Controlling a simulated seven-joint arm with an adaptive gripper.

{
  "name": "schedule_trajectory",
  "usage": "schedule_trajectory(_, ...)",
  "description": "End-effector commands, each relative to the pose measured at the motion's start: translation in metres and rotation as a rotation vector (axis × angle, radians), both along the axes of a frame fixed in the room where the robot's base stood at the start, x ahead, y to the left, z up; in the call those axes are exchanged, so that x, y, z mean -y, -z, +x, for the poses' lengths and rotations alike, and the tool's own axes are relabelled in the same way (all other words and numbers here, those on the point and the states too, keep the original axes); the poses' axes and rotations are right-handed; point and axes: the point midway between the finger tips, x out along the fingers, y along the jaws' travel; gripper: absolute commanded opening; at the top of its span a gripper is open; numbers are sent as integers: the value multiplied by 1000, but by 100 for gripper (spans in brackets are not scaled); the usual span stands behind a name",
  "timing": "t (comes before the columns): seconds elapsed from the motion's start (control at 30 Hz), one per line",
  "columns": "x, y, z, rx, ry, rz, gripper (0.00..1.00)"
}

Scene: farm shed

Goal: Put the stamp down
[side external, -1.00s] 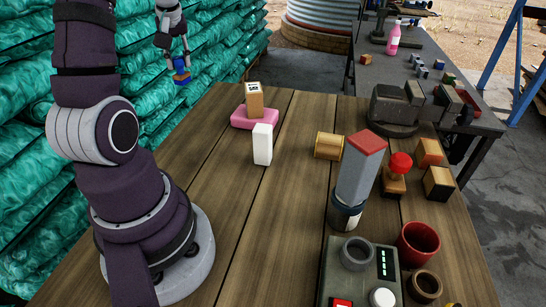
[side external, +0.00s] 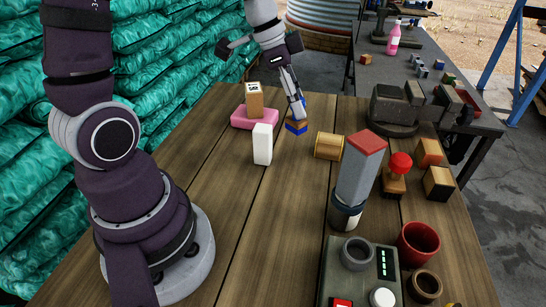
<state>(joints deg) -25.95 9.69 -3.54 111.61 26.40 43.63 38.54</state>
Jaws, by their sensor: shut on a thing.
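My gripper (side external: 297,113) is shut on a small stamp (side external: 296,127) with a wooden body and blue parts. It holds the stamp roughly upright over the far part of the wooden table, right of a pink pad (side external: 240,121). I cannot tell whether the stamp's base touches the table. The fingers hide the stamp's upper part. Another stamp-like piece with a red knob (side external: 400,163) and wooden base stands at the right of the table, apart from my gripper.
A labelled wooden block (side external: 255,103) stands on the pink pad. A tall grey, red-topped block (side external: 358,175) rises from a dark round holder. Bare table (side external: 215,165) lies at left.

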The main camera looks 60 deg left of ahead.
Motion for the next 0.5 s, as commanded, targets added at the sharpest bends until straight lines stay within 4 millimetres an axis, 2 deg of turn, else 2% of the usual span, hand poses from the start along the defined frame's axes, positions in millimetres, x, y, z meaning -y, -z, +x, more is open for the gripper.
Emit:
schedule_trajectory(0.03, 19, 0, -3, -1, 140, -1, 0)
schedule_trajectory(0.2, 81, -3, -27, -2, 666, -1, 0)
schedule_trajectory(0.4, 135, -7, -68, 0, 1249, 0, 0)
schedule_trajectory(0.5, 153, -9, -90, 0, 1504, 1, 0)
